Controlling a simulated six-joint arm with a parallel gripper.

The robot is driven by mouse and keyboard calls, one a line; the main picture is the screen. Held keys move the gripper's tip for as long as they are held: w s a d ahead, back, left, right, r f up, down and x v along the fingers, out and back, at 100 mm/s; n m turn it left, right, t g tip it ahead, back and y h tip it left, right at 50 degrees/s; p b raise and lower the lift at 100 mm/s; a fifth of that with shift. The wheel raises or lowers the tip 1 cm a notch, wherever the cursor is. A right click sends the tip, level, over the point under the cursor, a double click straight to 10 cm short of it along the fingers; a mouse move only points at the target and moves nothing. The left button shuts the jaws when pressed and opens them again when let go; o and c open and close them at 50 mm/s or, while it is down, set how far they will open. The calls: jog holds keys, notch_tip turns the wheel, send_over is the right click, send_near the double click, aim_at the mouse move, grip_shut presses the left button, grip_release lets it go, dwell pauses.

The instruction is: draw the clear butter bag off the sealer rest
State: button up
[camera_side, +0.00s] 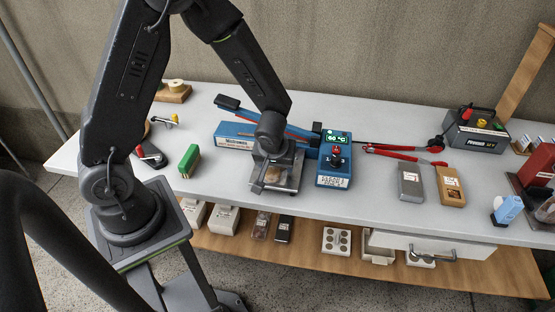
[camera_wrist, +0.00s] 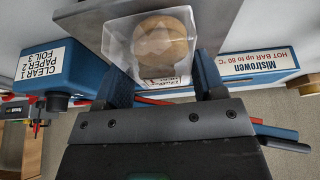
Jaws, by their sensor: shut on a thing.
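The clear butter bag (camera_wrist: 150,42) is see-through with a round brown cookie inside and a red and white label at its near end. It lies over the grey metal sealer rest (camera_wrist: 80,22), which also shows in the side view (camera_side: 291,184). The bag shows small in the side view (camera_side: 272,175), partly hidden by my arm. My gripper (camera_wrist: 163,78) is shut on the bag's labelled end, one finger at each side. In the side view my gripper (camera_side: 269,155) is just above the rest; its fingertips are hard to make out there.
The blue sealer (camera_side: 236,135) with its raised lever stands behind the rest. Its control box (camera_side: 335,165) with a green display is close on the right. Red-handled pliers (camera_side: 400,152) and packets (camera_side: 411,182) lie to the right.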

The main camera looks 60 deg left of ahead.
jog(key=shift+s+d, duration=0.25)
jog(key=o, duration=0.8)
jog(key=shift+c, duration=0.2)
jog(key=shift+r, duration=0.1)
jog(key=s+d+r+m+t+h, duration=0.1)
jog(key=s+d+r+m, duration=0.1)
jog(key=s+r+m, duration=0.2)
jog(key=s+d+r+m+t+h, duration=0.1)
jog(key=s+r+m, duration=0.4)
jog(key=s+r, duration=0.6)
notch_tip(320, 180, up, 10)
jog(key=shift+d+f+h, duration=0.15)
jog(key=shift+d+h, duration=0.45)
jog(key=shift+d, duration=0.25)
